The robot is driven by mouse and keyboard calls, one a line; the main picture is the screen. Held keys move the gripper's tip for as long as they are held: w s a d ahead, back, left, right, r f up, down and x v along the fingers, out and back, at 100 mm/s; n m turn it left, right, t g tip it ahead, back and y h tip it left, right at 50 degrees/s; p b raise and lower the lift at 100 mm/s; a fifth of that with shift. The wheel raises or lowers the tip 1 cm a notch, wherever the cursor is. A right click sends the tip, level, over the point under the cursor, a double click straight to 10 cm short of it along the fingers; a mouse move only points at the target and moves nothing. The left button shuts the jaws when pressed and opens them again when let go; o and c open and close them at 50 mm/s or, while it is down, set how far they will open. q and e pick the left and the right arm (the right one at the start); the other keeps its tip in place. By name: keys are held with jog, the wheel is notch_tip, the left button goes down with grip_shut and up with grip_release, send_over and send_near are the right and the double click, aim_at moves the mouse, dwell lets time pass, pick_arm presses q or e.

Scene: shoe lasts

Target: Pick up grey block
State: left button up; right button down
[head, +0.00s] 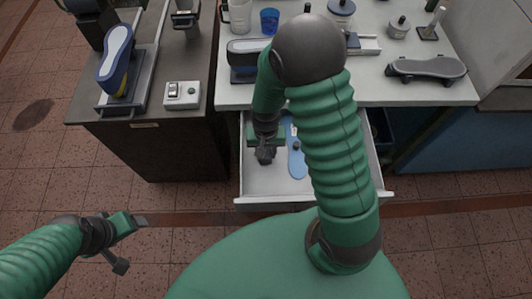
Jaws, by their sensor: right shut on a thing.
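My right gripper (265,147) reaches down into the open white drawer (255,190), at its left side. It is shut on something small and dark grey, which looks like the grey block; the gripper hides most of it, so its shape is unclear. My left gripper (131,243) is open and empty over the tiled floor at the lower left, away from the drawer.
A blue shoe sole (297,160) lies in the drawer, right of my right gripper. A dark bench (185,125) with a switch box (182,95) stands left.

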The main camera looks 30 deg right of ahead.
aim_at(268, 152)
jog(key=shift+a+r, duration=0.1)
jog(key=shift+a, duration=0.1)
jog(key=shift+w+d+r, duration=0.1)
jog(key=shift+r, duration=0.3)
jog(key=r, duration=0.2)
jog(key=shift+s+d+r+p, duration=0.25)
jog(key=shift+d+r+p, duration=0.1)
jog(key=shift+d+r, duration=0.05)
jog(key=s+d, duration=0.3)
jog(key=s, duration=0.1)
jog(key=s+d+r, duration=0.1)
jog(key=s+d, duration=0.5)
jog(key=s, duration=0.1)
jog(key=shift+s+d+r+b, duration=0.15)
jog(key=shift+s+d+b, duration=0.15)
jog(key=shift+s+d, duration=0.1)
